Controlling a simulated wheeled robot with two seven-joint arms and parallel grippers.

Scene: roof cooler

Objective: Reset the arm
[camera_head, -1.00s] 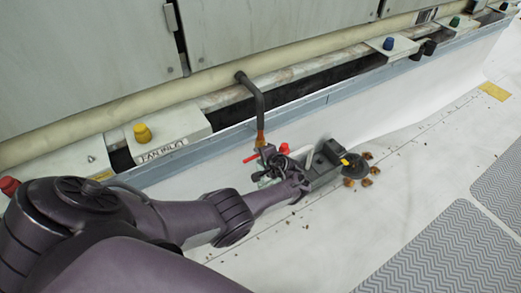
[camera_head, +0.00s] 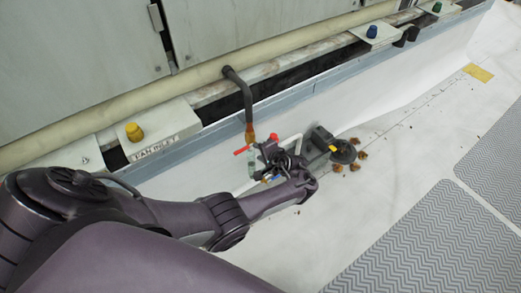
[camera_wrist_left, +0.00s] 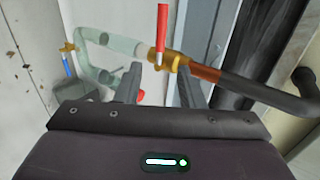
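My left gripper (camera_head: 268,157) is beside the upright pipework below the bent dark pipe (camera_head: 240,95). In the left wrist view its two fingers (camera_wrist_left: 160,80) are apart with a gap between them. A brass valve (camera_wrist_left: 170,62) with a red lever (camera_wrist_left: 162,28) lies just beyond the fingertips; I cannot tell whether they touch it. The red lever also shows in the head view (camera_head: 243,150). A clear tube section (camera_wrist_left: 110,42) and pale pipe are left of the fingers. My right gripper is not in view.
A grey ledge (camera_head: 300,105) runs along the cooler. Grey walkway mats (camera_head: 420,240) lie at right; white floor between is open.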

